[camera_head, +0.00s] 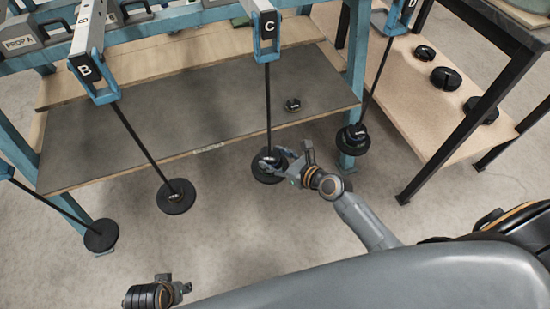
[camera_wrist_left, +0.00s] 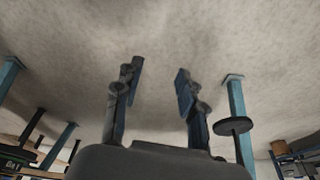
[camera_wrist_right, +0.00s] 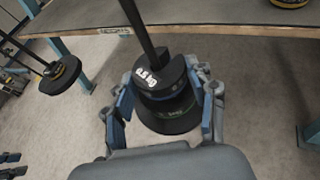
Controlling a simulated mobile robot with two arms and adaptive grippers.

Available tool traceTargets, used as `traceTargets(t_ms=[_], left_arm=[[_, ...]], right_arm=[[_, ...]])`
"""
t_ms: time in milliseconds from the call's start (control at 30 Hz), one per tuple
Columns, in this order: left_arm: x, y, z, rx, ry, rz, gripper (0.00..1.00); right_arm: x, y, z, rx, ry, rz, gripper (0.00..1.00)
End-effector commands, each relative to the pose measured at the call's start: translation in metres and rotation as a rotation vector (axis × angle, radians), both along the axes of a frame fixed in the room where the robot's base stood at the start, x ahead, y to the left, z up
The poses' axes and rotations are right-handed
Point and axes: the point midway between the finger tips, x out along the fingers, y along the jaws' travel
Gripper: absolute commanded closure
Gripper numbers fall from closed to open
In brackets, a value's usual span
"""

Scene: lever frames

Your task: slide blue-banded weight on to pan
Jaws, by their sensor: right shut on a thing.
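The right gripper (camera_head: 282,163) is at the bottom of the rod hanging from lever C. In the right wrist view its fingers (camera_wrist_right: 165,95) close from both sides on a black slotted weight (camera_wrist_right: 158,78) marked 0.5 KG. The weight sits around the black rod, just above a wider black disc, the pan (camera_wrist_right: 168,118). The pan also shows in the head view (camera_head: 262,178). The left gripper (camera_wrist_left: 158,72) is open and empty, over bare floor.
Other hanging pans are under lever B (camera_head: 176,197), at the far left (camera_head: 101,236) and under lever D (camera_head: 352,140). A small weight (camera_head: 292,105) lies on the grey shelf (camera_head: 190,120). Several black weights (camera_head: 445,78) lie on the right-hand wooden shelf.

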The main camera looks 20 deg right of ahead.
Motion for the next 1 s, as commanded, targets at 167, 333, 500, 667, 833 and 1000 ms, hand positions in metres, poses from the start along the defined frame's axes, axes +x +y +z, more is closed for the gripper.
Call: traceTargets(t_ms=[167,333,500,667,833,1000], left_arm=[[0.0,0.0,0.0,0.0,0.002,0.0,0.6],[0.001,0.0,0.004,0.0,-0.002,0.0,0.6],[0.002,-0.001,0.006,-0.001,-0.005,0.0,0.6],[0.001,-0.001,0.008,-0.001,-0.006,0.0,0.6],[0.001,-0.001,0.011,-0.001,-0.006,0.001,0.6],[-0.001,0.0,0.011,0.0,0.0,0.001,0.6]], right_arm=[[0.001,0.0,0.001,0.002,-0.004,-0.001,0.85],[0.001,0.0,-0.001,0.002,-0.004,-0.001,0.85],[0.001,0.0,-0.002,0.002,-0.004,-0.001,0.85],[0.001,0.0,-0.003,0.002,-0.004,-0.001,0.85],[0.001,0.0,-0.004,0.002,-0.004,-0.001,0.85],[0.001,0.0,-0.005,0.002,-0.004,-0.001,0.85]])
